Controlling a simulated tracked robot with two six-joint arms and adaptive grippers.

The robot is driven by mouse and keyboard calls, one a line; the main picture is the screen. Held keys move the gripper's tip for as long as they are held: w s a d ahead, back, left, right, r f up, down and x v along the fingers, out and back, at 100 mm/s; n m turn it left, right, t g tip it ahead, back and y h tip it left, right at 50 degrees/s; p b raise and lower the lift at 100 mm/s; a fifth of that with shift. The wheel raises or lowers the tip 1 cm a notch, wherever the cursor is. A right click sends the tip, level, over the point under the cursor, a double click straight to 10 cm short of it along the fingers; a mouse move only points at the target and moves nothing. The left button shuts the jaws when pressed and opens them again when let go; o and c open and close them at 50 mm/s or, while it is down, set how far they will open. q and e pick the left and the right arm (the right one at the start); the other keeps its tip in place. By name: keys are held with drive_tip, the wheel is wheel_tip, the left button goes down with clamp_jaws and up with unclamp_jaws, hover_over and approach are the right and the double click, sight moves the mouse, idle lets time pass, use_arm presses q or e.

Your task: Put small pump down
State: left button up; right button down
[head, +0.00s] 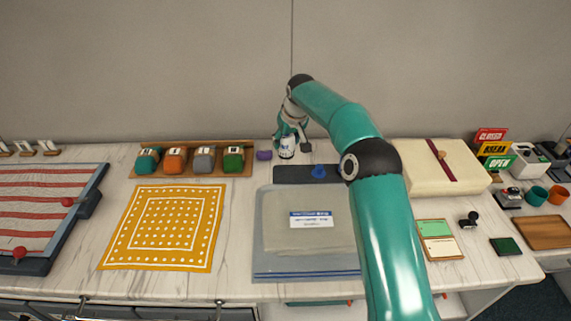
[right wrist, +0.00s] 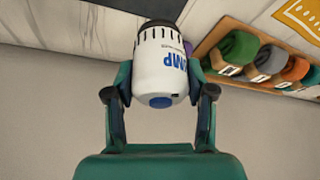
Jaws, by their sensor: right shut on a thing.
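The small pump (right wrist: 160,75) is a white cylinder with a black slotted end, blue "MP" lettering and a blue round button. In the head view the small pump (head: 287,149) shows upright near the back of the counter, at the back edge of a dark mat (head: 290,174). My right gripper (head: 288,135) is shut on it from the back side, and a finger lies on either side of it in the right wrist view (right wrist: 160,105). Whether the pump's base touches the surface cannot be told. My left gripper is not in view.
A wooden rack with green, orange and grey blocks (head: 203,160) stands left of the pump, with a purple item (head: 264,155) between. A blue piece (head: 319,172) sits on the mat. A cream box (head: 440,168) stands right. A grey tray (head: 268,268) lies in front.

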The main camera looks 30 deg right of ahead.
wheel_tip(320, 180, down, 3)
drive_tip(key=shift+w+r, duration=0.1)
drive_tip(key=shift+f+p, duration=0.35)
drive_tip(key=shift+f, duration=2.1)
drive_tip(key=shift+c, duration=2)
unclamp_jaws()
